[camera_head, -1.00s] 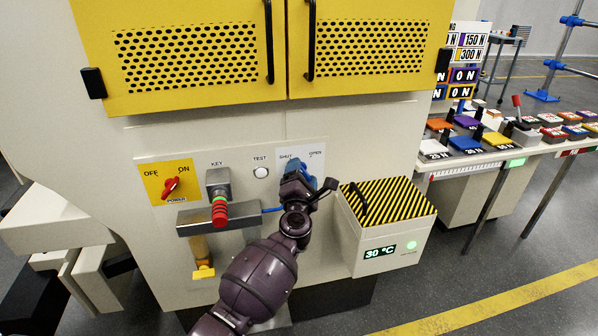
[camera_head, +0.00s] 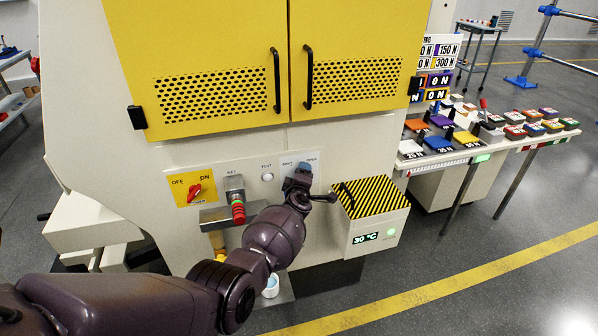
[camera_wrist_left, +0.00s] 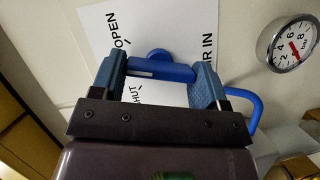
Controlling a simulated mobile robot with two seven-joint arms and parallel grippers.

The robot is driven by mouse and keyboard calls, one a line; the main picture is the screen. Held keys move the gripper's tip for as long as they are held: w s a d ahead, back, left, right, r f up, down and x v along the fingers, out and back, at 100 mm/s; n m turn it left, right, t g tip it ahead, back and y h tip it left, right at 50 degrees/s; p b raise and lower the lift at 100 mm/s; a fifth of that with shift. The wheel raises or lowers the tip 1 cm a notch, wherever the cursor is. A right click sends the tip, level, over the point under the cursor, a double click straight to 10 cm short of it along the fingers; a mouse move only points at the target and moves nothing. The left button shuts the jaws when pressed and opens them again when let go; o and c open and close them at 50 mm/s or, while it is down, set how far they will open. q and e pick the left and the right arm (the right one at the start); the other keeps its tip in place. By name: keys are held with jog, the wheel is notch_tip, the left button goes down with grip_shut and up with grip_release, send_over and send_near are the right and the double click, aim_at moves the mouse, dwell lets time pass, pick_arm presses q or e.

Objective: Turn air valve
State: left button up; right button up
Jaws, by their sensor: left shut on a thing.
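The blue air valve handle (camera_wrist_left: 160,70) lies between the two blue fingers of my left gripper (camera_wrist_left: 160,84) in the left wrist view. The gripper is shut on it. In the head view my left gripper (camera_head: 301,178) is at the white valve plate (camera_head: 282,177), which is marked SHUT and OPEN, and largely hides the valve. In the left wrist view the plate reads OPEN above SHUT, with AIR IN partly covered to the right. A blue pipe (camera_wrist_left: 256,108) bends beside the right finger. My right gripper is not in view.
A pressure gauge (camera_wrist_left: 290,43) has a red needle. Left of the valve are a red power switch (camera_head: 195,192), a key lock with a red-and-green grip (camera_head: 238,210) and a test button (camera_head: 267,177). A striped box (camera_head: 372,197) reading 30 °C stands close right of my gripper.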

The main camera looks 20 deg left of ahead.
pick_arm(q)
jog(key=shift+d+r+m+g+p, duration=0.1)
jog(key=shift+r+m+g+p, duration=0.1)
jog(key=shift+m+g+p, duration=0.65)
jog(key=shift+f+m+y+p, duration=0.1)
jog(key=shift+m+y+p, duration=0.2)
jog(key=shift+m+p, duration=0.45)
jog(key=shift+m, duration=0.3)
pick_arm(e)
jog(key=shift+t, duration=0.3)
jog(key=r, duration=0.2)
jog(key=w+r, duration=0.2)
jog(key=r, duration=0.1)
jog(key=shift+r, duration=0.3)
pick_arm(q)
jog(key=shift+g, duration=0.25)
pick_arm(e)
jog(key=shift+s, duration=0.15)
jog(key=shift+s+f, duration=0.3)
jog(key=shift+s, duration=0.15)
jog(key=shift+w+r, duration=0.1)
pick_arm(q)
jog(key=o, duration=0.9)
jog(key=shift+w, duration=0.1)
jog(key=shift+o, duration=0.2)
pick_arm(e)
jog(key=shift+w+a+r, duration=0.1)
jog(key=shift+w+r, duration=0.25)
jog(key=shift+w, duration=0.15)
